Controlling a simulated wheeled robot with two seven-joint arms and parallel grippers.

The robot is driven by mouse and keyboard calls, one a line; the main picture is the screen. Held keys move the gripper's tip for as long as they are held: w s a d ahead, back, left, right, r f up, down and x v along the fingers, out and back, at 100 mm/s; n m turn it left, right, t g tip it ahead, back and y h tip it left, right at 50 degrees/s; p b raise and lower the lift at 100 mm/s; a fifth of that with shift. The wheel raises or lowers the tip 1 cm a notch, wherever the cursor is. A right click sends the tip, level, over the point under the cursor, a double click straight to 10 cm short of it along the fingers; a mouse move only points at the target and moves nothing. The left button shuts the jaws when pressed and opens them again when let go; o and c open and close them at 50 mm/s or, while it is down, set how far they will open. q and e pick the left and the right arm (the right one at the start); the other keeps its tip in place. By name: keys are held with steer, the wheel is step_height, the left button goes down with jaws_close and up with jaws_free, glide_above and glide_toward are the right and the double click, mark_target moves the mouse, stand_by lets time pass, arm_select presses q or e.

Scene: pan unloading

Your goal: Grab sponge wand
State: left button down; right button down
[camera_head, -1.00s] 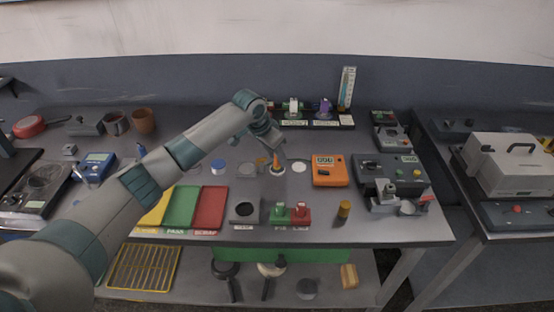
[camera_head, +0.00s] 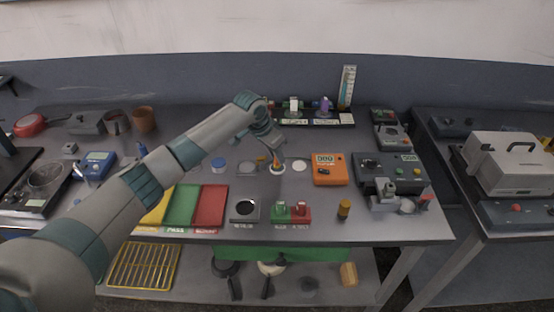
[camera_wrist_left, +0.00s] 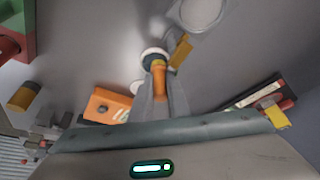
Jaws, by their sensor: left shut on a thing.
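The sponge wand, with an orange handle (camera_head: 276,163) and a round white end, stands near the middle of the table. It also shows in the left wrist view (camera_wrist_left: 159,73), with a dark band between the orange handle and the white ring. My left gripper (camera_head: 275,151) reaches down over it from the upper left. In the left wrist view the two fingers (camera_wrist_left: 160,88) are shut on the orange handle. The wand's lower end seems to be still at table level; exact contact cannot be told. My right gripper is not in view.
An orange meter (camera_head: 329,170) and a white disc (camera_head: 299,166) lie right of the wand. A blue-lidded jar (camera_head: 218,166) is to the left. Yellow, green and red trays (camera_head: 210,207) lie in front left. A dark rack (camera_head: 318,123) stands behind.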

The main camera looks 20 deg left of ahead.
arm_select(q)
steer(key=shift+r, duration=0.15)
steer(key=shift+w+r+b, duration=0.1)
steer(key=shift+r+b, duration=0.4)
steer(key=shift+r, duration=0.15)
step_height(320, 180, up, 3)
steer(key=shift+d+f+b, duration=0.1)
steer(key=shift+f+b, duration=0.1)
steer(key=shift+b, duration=0.5)
steer(key=s+d+r+b, duration=0.3)
steer(key=s+d+r, duration=0.4)
steer(key=s+d, duration=0.1)
steer(key=shift+d, duration=0.2)
steer(key=shift+s, duration=0.1)
